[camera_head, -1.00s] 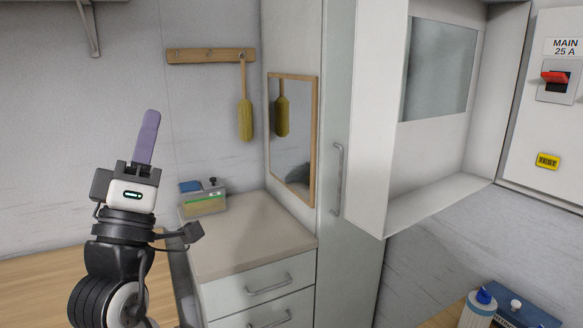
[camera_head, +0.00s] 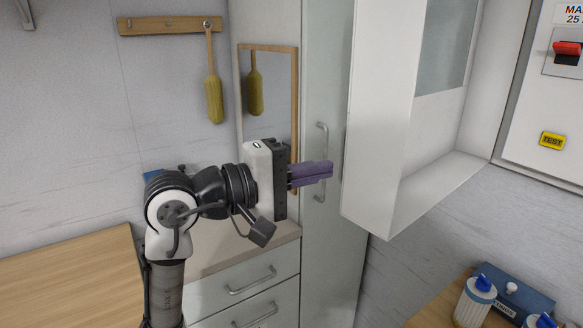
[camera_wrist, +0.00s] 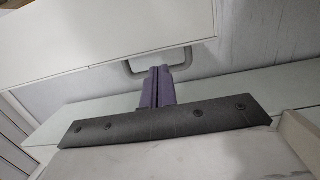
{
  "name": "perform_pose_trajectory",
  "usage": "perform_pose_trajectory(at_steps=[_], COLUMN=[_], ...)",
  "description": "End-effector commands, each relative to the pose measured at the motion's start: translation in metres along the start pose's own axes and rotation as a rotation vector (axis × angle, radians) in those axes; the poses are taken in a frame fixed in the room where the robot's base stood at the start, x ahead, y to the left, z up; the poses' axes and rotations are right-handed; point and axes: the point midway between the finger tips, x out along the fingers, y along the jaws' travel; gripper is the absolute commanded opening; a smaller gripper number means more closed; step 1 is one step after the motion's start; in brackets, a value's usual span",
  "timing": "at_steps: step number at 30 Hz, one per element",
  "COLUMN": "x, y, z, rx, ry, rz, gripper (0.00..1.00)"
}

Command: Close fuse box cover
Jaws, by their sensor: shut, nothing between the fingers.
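The fuse box cover (camera_head: 380,120) is a deep white box-shaped door with a grey window, standing wide open in the head view. The fuse box panel (camera_head: 545,110), with a red main switch (camera_head: 566,50) and a yellow test button (camera_head: 552,140), is uncovered at the right. My gripper (camera_head: 331,170) points right with its purple fingers shut and empty. Its tips appear just left of the cover's outer side; I cannot tell if they touch. In the wrist view the shut fingers (camera_wrist: 157,86) show below a white panel (camera_wrist: 90,38), seemingly the cover.
A tall pale cabinet with a metal handle (camera_head: 321,160) stands behind my gripper. A drawer unit (camera_head: 250,290) is below, and a framed mirror (camera_head: 268,90) hangs to the left. Bottles (camera_head: 475,300) and a blue box (camera_head: 512,290) stand at lower right, below the cover.

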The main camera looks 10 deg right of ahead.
Motion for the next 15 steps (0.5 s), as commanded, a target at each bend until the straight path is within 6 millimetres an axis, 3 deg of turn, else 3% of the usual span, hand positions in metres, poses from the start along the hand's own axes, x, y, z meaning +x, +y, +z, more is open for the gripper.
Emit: perform_pose_trajectory(at_steps=[6, 15], x=[0.031, 0.039], y=[0.001, 0.000], z=[0.000, -0.001], rx=[0.000, 0.001], ry=[0.000, 0.002], rz=[0.001, 0.002], gripper=[0.00, 0.00])
